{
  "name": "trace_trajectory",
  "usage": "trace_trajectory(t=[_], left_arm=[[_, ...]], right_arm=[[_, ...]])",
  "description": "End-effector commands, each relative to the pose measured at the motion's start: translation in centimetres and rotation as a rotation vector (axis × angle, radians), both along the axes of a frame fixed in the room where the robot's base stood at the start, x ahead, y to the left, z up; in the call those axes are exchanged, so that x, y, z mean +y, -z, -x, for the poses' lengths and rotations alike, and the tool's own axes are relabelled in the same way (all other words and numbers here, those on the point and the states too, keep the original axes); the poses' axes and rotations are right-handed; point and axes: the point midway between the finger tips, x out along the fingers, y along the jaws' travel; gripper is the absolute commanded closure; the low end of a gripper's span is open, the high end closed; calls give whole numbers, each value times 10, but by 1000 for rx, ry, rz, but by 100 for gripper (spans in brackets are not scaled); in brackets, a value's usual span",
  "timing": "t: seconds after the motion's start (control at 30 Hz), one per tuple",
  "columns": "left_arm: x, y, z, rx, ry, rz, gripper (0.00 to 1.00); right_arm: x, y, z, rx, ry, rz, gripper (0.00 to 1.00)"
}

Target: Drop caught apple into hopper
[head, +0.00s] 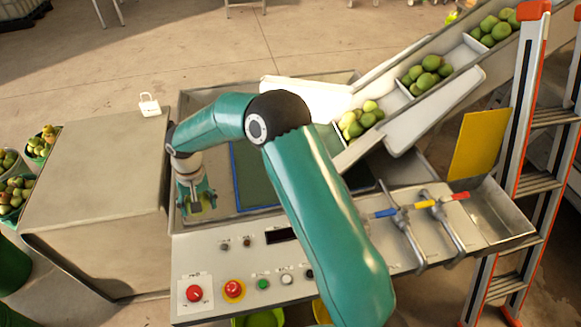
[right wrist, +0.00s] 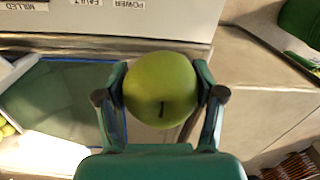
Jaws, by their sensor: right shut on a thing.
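My right gripper (head: 196,205) is at the left end of the steel machine, just behind the control panel. It is shut on a green apple, which fills the middle of the right wrist view (right wrist: 160,90) between both fingers; my right gripper (right wrist: 160,98) grips its sides. In the head view the apple is mostly hidden by the fingers. A blue-edged dark opening or screen (head: 243,185), possibly the hopper's, lies in the steel tub right of the gripper; it also shows at left in the right wrist view (right wrist: 65,100). My left gripper is not in view.
An inclined conveyor (head: 392,98) carries several green apples at the right. The control panel (head: 210,262) has buttons and levers. An orange ladder (head: 530,150) is at the far right.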

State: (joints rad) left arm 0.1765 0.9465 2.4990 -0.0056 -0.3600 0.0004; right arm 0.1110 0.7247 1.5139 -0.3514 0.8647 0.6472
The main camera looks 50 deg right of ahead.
Motion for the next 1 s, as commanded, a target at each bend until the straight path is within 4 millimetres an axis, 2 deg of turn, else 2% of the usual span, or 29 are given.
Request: trace_trajectory(t=[0.03, 0.2, 0.3, 0.4, 0.5, 0.6, 0.7, 1.0], left_arm=[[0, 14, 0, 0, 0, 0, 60], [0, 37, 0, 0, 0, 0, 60], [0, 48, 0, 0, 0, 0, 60], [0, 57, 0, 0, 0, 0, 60], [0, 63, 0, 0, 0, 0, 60], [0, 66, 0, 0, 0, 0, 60], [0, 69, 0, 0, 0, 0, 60], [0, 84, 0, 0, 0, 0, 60]], right_arm=[[-24, 17, -15, 0, 152, 6, 72], [-109, 48, -51, 3, 740, 18, 72], [-157, 63, -59, -2, 1067, 19, 72], [-197, 75, -60, -11, 1343, 17, 72], [-226, 82, -58, -21, 1548, 11, 72], [-244, 86, -55, -27, 1679, 7, 72], [-251, 89, -53, -31, 1740, 4, 72], [-252, 113, -53, -30, 1752, 5, 72]])
